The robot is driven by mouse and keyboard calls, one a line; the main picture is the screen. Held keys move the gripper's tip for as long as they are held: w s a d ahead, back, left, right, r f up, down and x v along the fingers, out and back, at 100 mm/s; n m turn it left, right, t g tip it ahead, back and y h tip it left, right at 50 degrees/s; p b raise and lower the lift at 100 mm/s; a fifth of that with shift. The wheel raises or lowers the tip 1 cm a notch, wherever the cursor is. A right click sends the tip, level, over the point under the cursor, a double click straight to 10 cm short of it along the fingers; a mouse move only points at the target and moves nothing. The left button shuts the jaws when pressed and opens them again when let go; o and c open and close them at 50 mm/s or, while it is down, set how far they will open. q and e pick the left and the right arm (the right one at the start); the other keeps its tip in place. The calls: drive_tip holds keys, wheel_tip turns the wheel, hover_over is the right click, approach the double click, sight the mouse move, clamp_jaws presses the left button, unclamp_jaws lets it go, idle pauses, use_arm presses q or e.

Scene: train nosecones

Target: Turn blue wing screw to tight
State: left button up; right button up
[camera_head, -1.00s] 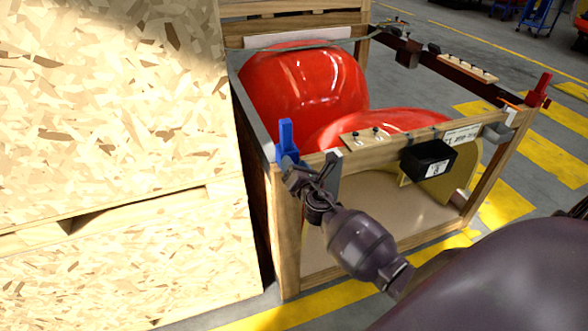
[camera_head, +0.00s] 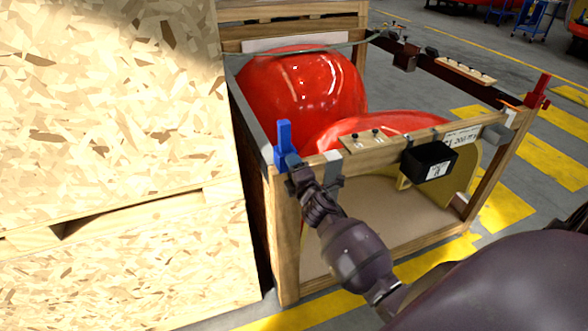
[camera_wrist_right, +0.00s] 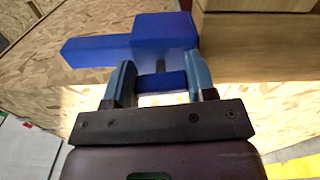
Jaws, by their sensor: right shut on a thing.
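The blue wing screw (camera_head: 283,142) stands at the near left corner of the wooden crate (camera_head: 286,240). In the right wrist view the blue wing screw (camera_wrist_right: 165,40) shows as a large blue block with a longer arm to the left, beside the wooden beam. My right gripper (camera_head: 289,163) is at the base of the blue screw. In the right wrist view my right gripper (camera_wrist_right: 160,78) has its two fingers on either side of a narrow blue part of the screw, shut on it. My left gripper is not in view.
Large red nosecones (camera_head: 300,90) lie in the crate. A red wing screw (camera_head: 537,91) is at the crate's right corner. A black box (camera_head: 428,161) hangs on the front beam. A tall chipboard crate (camera_head: 110,130) stands close on the left.

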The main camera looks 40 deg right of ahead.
drive_tip(key=shift+f+m, duration=0.1)
drive_tip(key=shift+m, duration=0.8)
drive_tip(key=o, duration=0.9)
drive_tip(key=shift+o, duration=0.2)
drive_tip(key=shift+s, duration=0.1)
drive_tip(key=v, duration=1)
drive_tip(key=shift+s, duration=0.35)
